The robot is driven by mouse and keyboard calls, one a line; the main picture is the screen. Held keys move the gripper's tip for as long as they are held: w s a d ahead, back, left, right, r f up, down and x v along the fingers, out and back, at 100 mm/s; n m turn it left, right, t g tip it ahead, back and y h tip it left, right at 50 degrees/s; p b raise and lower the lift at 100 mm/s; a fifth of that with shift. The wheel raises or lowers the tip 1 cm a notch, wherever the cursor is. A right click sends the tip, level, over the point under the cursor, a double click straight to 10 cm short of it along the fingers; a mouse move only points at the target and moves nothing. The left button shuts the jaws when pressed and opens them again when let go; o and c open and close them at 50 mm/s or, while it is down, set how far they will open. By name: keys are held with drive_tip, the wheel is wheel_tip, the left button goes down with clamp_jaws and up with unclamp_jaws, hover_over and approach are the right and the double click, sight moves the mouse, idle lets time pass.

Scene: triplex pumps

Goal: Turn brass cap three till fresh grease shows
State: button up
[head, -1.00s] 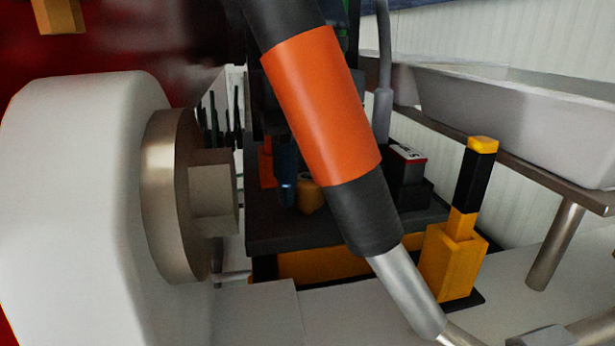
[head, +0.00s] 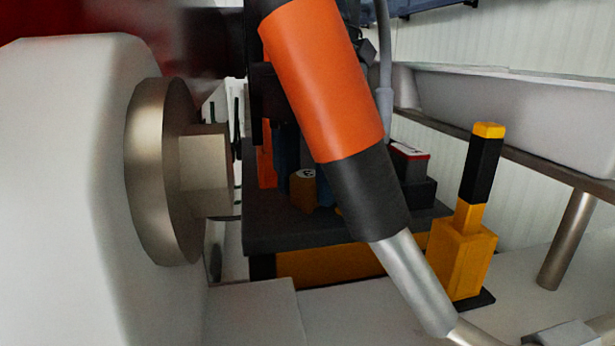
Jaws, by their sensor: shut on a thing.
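No brass cap that I can identify is in view, and no grease shows. My gripper is not in view. A dull bronze-coloured round flange (head: 160,170) with a blocky boss (head: 207,172) projects from a large white housing (head: 60,190) on the left. I cannot tell what this fitting is. A thick orange and black cylinder (head: 325,80) slants across the middle in front of the background and narrows to a silver rod (head: 415,285) at lower right. I cannot tell what it belongs to.
A dark-topped bench with a yellow front (head: 335,268) stands behind, carrying a small yellow item (head: 304,190) and dark boxes. A yellow and black post (head: 478,195) stands right of it. A grey trough (head: 520,115) runs along the right wall.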

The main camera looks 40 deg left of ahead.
sight(307, 173)
drive_tip(key=shift+m+b, duration=0.5)
drive_tip(key=shift+m, duration=1.5)
drive_tip(key=o, duration=1)
drive_tip(key=shift+o, duration=0.2)
wheel_tip(307, 173, up, 8)
drive_tip(key=p, duration=0.5)
drive_tip(key=shift+f, duration=0.1)
